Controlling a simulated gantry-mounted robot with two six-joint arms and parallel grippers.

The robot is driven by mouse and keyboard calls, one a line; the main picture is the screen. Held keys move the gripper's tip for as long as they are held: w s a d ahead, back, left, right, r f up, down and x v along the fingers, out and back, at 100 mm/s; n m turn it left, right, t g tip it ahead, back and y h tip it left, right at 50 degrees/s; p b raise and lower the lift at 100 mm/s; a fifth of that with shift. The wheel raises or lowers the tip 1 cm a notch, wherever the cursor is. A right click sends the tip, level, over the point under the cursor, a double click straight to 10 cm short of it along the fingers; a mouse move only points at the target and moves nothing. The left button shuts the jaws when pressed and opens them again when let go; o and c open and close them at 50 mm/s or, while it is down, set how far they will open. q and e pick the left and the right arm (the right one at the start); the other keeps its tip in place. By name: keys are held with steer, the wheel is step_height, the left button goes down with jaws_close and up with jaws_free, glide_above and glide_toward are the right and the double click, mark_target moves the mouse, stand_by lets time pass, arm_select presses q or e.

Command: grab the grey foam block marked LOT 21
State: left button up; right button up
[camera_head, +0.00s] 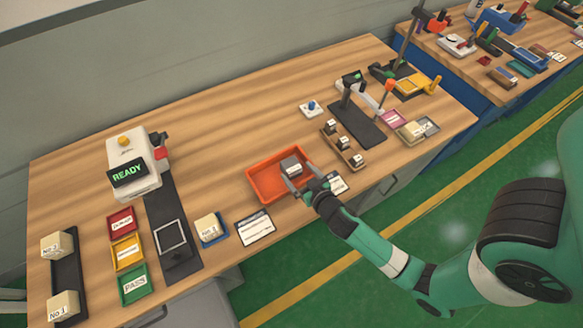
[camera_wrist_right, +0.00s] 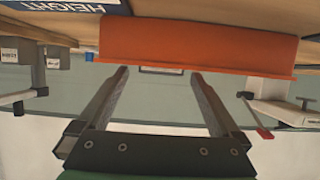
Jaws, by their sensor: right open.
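A grey foam block (camera_head: 290,166) with a white label lies in the orange tray (camera_head: 262,190) near the front edge of the table. The label is too small to read. My right gripper (camera_head: 298,174) reaches over the tray's near right side, fingers open, with the block at or just beyond the fingertips. I cannot tell whether they touch it. In the right wrist view, the open fingers (camera_wrist_right: 160,75) point at the outside of the orange tray (camera_wrist_right: 197,45). The block is not visible there. My left gripper is out of view.
A white label card (camera_head: 255,227) lies left of the tray, and another card (camera_head: 337,183) right of it. A rack of small blocks (camera_head: 342,145) and a dark stand (camera_head: 357,125) stand to the right. Bare wood lies behind the tray.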

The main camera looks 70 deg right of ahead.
mark_target(292, 165)
steer(key=x, duration=0.5)
steer(key=shift+w+r, duration=0.1)
steer(key=shift+r, duration=0.25)
steer(key=c, duration=1.3)
steer(key=shift+r, duration=0.1)
steer(key=shift+r, duration=0.25)
steer(key=r, duration=0.1)
steer(key=r+p, duration=0.2)
steer(key=shift+s+a+r, duration=0.25)
steer(key=shift+a+r, duration=0.05)
steer(key=shift+a, duration=0.05)
steer(key=s+a+r+p, duration=0.2)
steer(key=a+r, duration=0.1)
steer(key=s+a+r+p, duration=0.2)
steer(key=s+a+p, duration=0.1)
steer(key=a, duration=0.1)
steer(key=s+a+r+p, duration=0.2)
steer(key=s+a+r, duration=0.1)
steer(key=shift+s+a+r+p, duration=0.1)
steer(key=shift+a+r+p, duration=0.15)
steer(key=shift+r+p, duration=0.15)
